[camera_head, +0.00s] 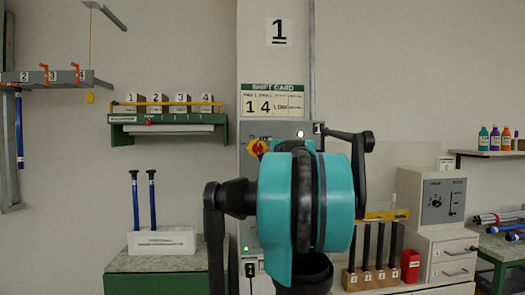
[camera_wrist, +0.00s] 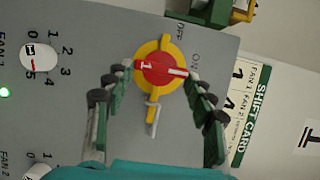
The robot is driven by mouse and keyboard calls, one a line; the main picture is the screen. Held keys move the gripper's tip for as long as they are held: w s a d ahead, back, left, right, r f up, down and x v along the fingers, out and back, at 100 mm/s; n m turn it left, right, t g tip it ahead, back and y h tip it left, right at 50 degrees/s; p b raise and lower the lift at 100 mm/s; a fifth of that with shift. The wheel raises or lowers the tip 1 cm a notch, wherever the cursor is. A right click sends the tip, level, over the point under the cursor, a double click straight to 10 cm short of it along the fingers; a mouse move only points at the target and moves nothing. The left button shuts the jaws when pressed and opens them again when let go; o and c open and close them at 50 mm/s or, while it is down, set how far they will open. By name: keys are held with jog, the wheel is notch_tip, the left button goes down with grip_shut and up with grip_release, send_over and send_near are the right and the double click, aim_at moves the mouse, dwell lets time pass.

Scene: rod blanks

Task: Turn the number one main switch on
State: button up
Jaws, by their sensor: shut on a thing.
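The number one main switch (camera_wrist: 160,69) is a round red knob marked 1 on a yellow plate, set in a grey panel (camera_wrist: 85,25). In the wrist view my gripper (camera_wrist: 162,72) has its fingers on opposite sides of the red knob and is shut on it. The knob's white line points right, close to the ON word (camera_wrist: 195,61); the OFF word (camera_wrist: 180,31) is higher up. A metal hasp-like piece (camera_wrist: 153,116) hangs at the plate's lower end.
A fan 1 dial (camera_wrist: 40,57) and a lit green lamp (camera_wrist: 4,92) are on the panel's left in the wrist view. A shift card (camera_head: 273,100) hangs above the panel. A wooden block of rods (camera_head: 375,278) stands right; a green rack (camera_head: 168,131) hangs left.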

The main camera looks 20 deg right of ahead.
dwell(0.4)
jog(key=o, duration=1.7)
jog(key=shift+s, duration=0.1)
jog(key=s+d, duration=0.1)
jog(key=s, duration=1)
jog(key=shift+s+d, duration=0.2)
jog(key=shift+s, duration=0.15)
jog(key=shift+f, duration=0.1)
